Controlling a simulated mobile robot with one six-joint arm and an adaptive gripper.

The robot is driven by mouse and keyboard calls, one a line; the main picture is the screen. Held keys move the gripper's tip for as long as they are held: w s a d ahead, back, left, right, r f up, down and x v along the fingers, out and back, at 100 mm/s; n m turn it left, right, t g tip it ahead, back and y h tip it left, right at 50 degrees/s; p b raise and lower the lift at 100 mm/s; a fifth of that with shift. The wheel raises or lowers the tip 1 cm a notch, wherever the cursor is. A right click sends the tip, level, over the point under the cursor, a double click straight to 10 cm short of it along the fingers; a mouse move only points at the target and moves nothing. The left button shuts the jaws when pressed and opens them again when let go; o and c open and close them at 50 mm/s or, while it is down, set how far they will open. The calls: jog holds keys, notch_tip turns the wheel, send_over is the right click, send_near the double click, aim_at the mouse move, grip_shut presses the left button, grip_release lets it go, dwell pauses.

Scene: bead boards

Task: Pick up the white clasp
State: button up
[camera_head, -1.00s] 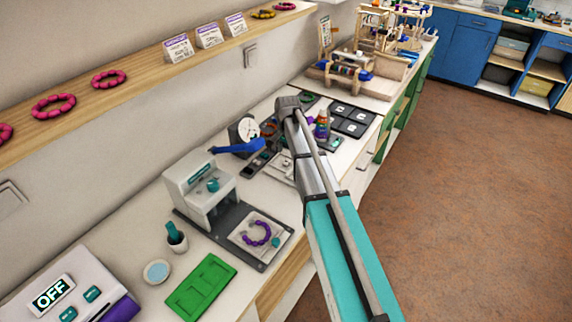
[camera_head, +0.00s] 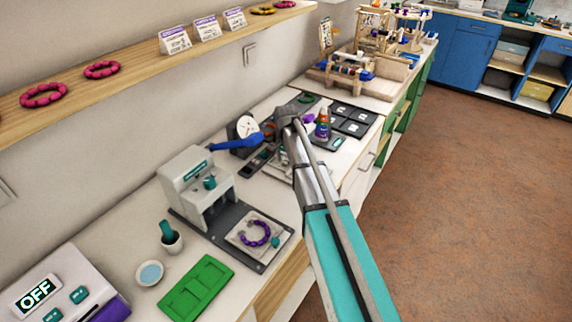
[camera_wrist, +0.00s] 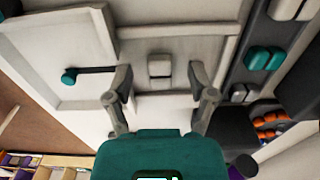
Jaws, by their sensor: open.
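A small white clasp (camera_wrist: 160,66) lies in the wrist view in a pale tray (camera_wrist: 190,20) with raised dividers. My gripper (camera_wrist: 159,82) is open. Its two fingers are on the left and right of the clasp, with a gap on each side. I cannot tell how far above the tray the fingertips are. In the head view my arm hides most of the tray and the clasp.
A dark holder with a teal clasp (camera_wrist: 263,58) and other pale pieces lies to the right in the wrist view. A teal-tipped rod (camera_wrist: 70,76) lies left. In the head view, a grey press (camera_head: 197,185) and green tray (camera_head: 197,288) stand nearer.

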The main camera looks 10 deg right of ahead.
aim_at(286, 161)
jog(key=shift+c, duration=0.2)
jog(key=c, duration=0.9)
jog(key=shift+r, duration=0.25)
notch_tip(286, 161, up, 3)
jog(key=p, duration=0.3)
jog(key=s+d+r+p, duration=0.2)
jog(key=s+r+p, duration=0.1)
jog(key=s, duration=0.1)
jog(key=s+d+r+p, duration=0.2)
jog(key=s+r+p, duration=0.1)
jog(key=s, duration=0.1)
jog(key=s+d+r+p, duration=0.3)
jog(key=s+p, duration=0.1)
jog(key=shift+d+r, duration=0.1)
jog(key=shift+r, duration=0.2)
